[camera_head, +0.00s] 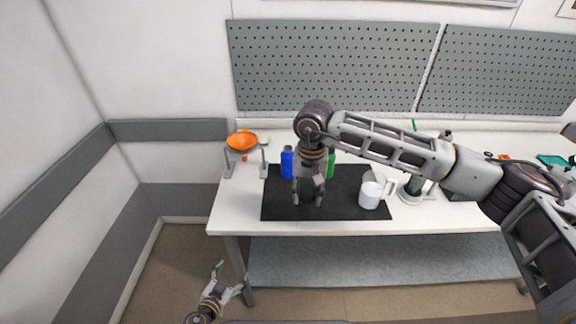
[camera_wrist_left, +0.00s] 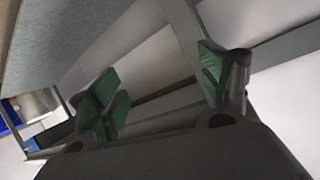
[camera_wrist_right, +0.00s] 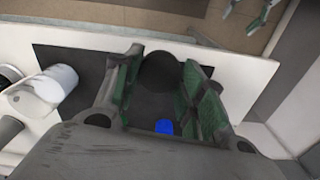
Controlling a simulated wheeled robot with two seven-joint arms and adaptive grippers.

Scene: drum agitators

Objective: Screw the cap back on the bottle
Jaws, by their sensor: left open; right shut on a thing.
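A blue bottle (camera_head: 287,163) stands on the black mat (camera_head: 345,205), left of my right gripper. A green bottle (camera_head: 331,164) stands right of it, partly hidden by my arm. My right gripper (camera_head: 308,201) points down over the mat and is shut on a dark round thing (camera_wrist_right: 160,72), seen between its fingers in the right wrist view. It looks dark against the mat; I cannot tell surely whether it is the cap. A small blue patch (camera_wrist_right: 163,127) shows behind it. My left gripper (camera_head: 230,279) is open and empty, low in front of the table.
A white mug (camera_head: 370,194) stands at the mat's right side. An orange bowl (camera_head: 242,140) sits on a stand at the table's back left. More items lie right, partly behind my right arm. The table's (camera_head: 233,211) front left corner is clear.

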